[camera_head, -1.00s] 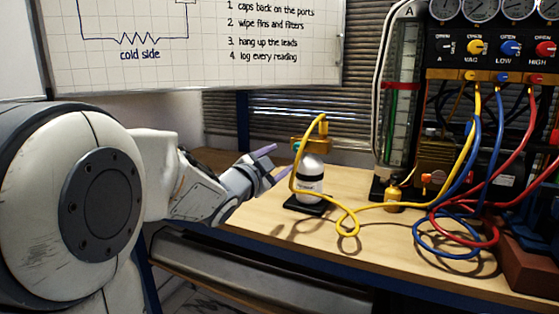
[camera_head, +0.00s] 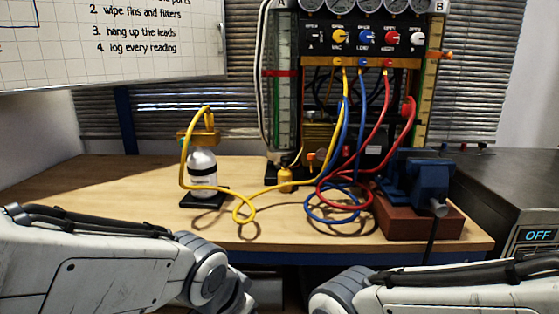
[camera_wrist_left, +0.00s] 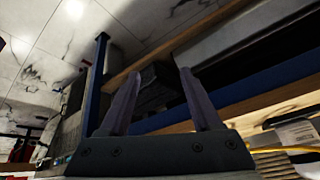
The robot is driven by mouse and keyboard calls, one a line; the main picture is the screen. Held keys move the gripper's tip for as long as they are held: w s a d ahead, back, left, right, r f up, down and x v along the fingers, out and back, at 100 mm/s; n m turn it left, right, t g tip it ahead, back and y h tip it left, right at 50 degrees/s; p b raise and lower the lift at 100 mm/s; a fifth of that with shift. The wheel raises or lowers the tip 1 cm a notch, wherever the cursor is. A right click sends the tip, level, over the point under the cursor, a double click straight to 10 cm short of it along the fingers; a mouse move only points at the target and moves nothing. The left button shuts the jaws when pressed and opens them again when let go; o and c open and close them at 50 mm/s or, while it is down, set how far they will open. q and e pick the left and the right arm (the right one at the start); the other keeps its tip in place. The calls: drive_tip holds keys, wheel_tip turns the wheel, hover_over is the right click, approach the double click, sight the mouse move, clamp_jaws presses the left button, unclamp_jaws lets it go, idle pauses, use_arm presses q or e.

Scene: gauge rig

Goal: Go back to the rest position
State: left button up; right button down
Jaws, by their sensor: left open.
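My left gripper (camera_wrist_left: 160,76) shows in the left wrist view with its two fingers apart and nothing between them. Beyond the fingers are a dark block-like shape and wooden and blue edges. In the head view my left arm (camera_head: 110,262) comes in at the lower left, with its hand end below the picture. My right arm (camera_head: 430,290) comes in at the lower right; its gripper is out of view.
The wooden bench (camera_head: 95,182) carries a white bottle (camera_head: 203,172) on a dark base, a gauge panel (camera_head: 362,42) with yellow, blue and red hoses, and a blue vise (camera_head: 418,180) on a red-brown block. A grey unit (camera_head: 510,185) stands at the right.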

use_arm(q)
drive_tip(key=s+d+f+g+p, duration=0.15)
drive_tip(key=s+g, duration=0.35)
drive_tip(key=s, duration=1)
wheel_tip(320, 180, up, 26)
drive_tip(key=p, duration=2.6)
drive_tip(key=shift+w+r+m+y+p, duration=0.25)
drive_tip(key=shift+w+m+y+p, duration=0.05)
drive_tip(key=shift+w+y+p, duration=0.1)
